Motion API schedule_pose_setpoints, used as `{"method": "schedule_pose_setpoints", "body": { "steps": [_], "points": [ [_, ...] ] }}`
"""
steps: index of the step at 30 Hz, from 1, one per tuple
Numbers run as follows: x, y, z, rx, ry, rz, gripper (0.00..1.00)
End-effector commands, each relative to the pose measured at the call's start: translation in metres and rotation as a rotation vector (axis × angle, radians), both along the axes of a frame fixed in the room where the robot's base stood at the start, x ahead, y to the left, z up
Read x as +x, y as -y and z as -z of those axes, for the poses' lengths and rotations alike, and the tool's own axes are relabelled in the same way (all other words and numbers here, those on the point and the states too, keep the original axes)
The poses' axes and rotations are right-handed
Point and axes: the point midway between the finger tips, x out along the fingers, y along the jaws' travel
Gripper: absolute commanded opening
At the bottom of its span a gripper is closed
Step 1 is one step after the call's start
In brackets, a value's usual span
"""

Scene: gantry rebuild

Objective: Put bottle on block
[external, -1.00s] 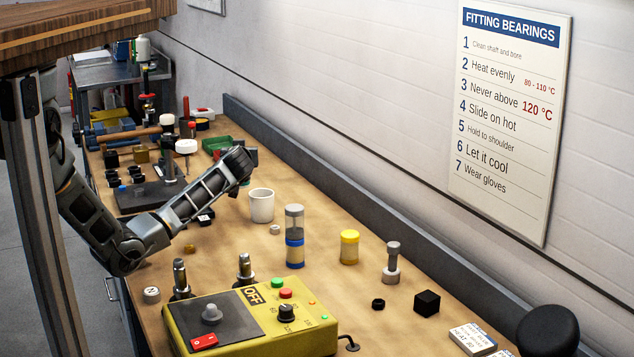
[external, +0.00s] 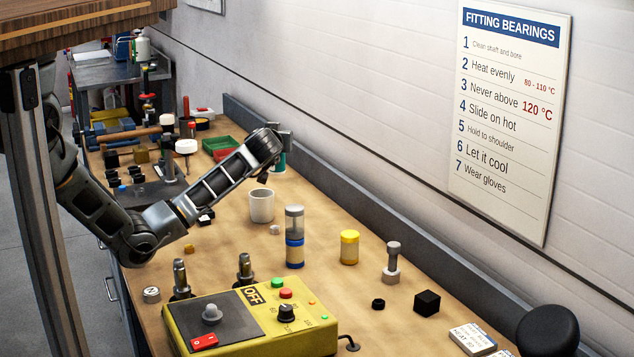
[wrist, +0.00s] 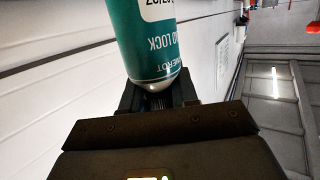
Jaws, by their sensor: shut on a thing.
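A teal bottle (wrist: 145,42) with a white label fills the top of the wrist view. My gripper (wrist: 157,97) is shut on the narrow end of it. In the external view my gripper (external: 285,137) is beyond the white mug, near the back rail, and a strip of the teal bottle (external: 281,163) shows below it. The bottle is partly hidden by my arm there, and I cannot tell its clearance from the bench. A black block (external: 427,303) sits on the bench at the front right, well away from my gripper, with its top bare.
A white mug (external: 261,206), a clear-topped cylinder (external: 294,238), a yellow-lidded jar (external: 349,247) and a grey pin part (external: 392,262) stand between my gripper and the block. A yellow control box (external: 255,320) is at the front. The back rail (external: 350,185) runs along the wall.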

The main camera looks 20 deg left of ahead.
Motion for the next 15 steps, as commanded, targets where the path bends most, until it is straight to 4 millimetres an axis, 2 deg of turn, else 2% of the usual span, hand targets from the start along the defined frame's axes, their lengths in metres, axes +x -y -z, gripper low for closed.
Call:
{"method": "schedule_pose_setpoints", "body": {
  "steps": [1, 3, 8, 15],
  "points": [
    [0.001, 0.021, -0.011, 0.0, 0.007, 0.049, 0.0],
    [-0.001, 0.05, -0.022, 0.001, 0.007, 0.12, 0.0],
    [-0.011, 0.116, -0.047, 0.002, 0.007, 0.285, 0.0],
    [-0.042, 0.211, -0.078, 0.003, 0.004, 0.533, 0.0]
  ]
}}
